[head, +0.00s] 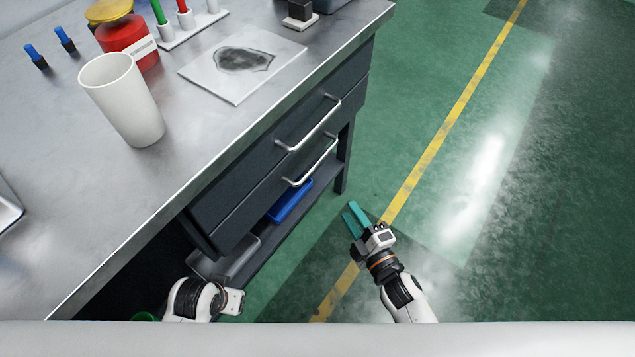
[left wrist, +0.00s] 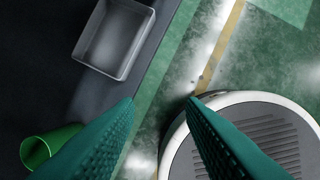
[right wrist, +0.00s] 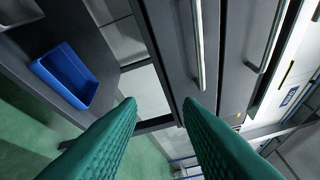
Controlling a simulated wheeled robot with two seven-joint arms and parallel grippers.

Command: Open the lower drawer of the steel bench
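The steel bench (head: 55,220) has two dark drawers, one above the other. The lower drawer (head: 235,208) looks closed, with its bar handle (head: 312,163) below the upper handle (head: 310,128). In the right wrist view the lower handle (right wrist: 197,45) is ahead of the fingers, left of the upper handle (right wrist: 272,40). My right gripper (head: 353,212) is open and empty, right of the drawers over the floor, apart from the handle. My left gripper (left wrist: 162,99) is open and empty; its fingers are hidden in the head view, where only its arm shows at the bench's near side.
A blue tray (head: 290,200) and a grey tray (left wrist: 113,40) sit on the shelf below the drawers. A green container (left wrist: 45,147) is near the left fingers. A white cup (head: 125,105) stands on the benchtop. Floor (head: 460,180) right of the bench is clear.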

